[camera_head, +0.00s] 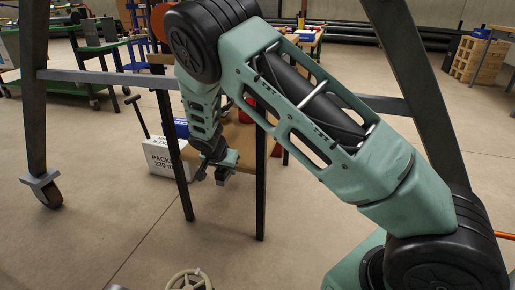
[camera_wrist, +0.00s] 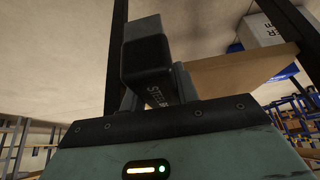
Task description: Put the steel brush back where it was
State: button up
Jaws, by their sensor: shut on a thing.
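The steel brush (camera_wrist: 148,58) fills the middle of the wrist view as a dark block with a grey end and part of a "STE" label. My gripper (camera_wrist: 156,88) is shut on it, with a finger on each side. In the head view my gripper (camera_head: 212,176) hangs pointing down at the front left of a wooden shelf (camera_head: 237,143) on dark legs. The brush is too small and dark to make out there. The shelf board also shows at right in the wrist view (camera_wrist: 235,72). I cannot tell which spot the brush came from.
A white box (camera_head: 165,158) stands on the floor left of the shelf. Dark posts (camera_head: 262,185) stand close to my gripper. A handwheel (camera_head: 188,280) is at the bottom edge. A wheeled frame leg (camera_head: 40,187) is at left.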

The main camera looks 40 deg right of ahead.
jog(key=b, duration=0.3)
send_near(245, 151)
jog(key=f, duration=0.3)
jog(key=shift+s+a+f, duration=0.15)
jog(key=shift+a+f, duration=0.15)
jog(key=w+d+b, duration=0.1)
jog(key=w+d+f+b, duration=0.1)
jog(key=d, duration=0.1)
jog(key=shift+w+d, duration=0.15)
jog(key=shift+w, duration=0.1)
jog(key=shift+f, duration=0.2)
jog(key=shift+b, duration=0.3)
jog(key=shift+f, duration=0.2)
jog(key=o, duration=0.9)
jog(key=shift+o, duration=0.2)
jog(key=shift+r, duration=0.15)
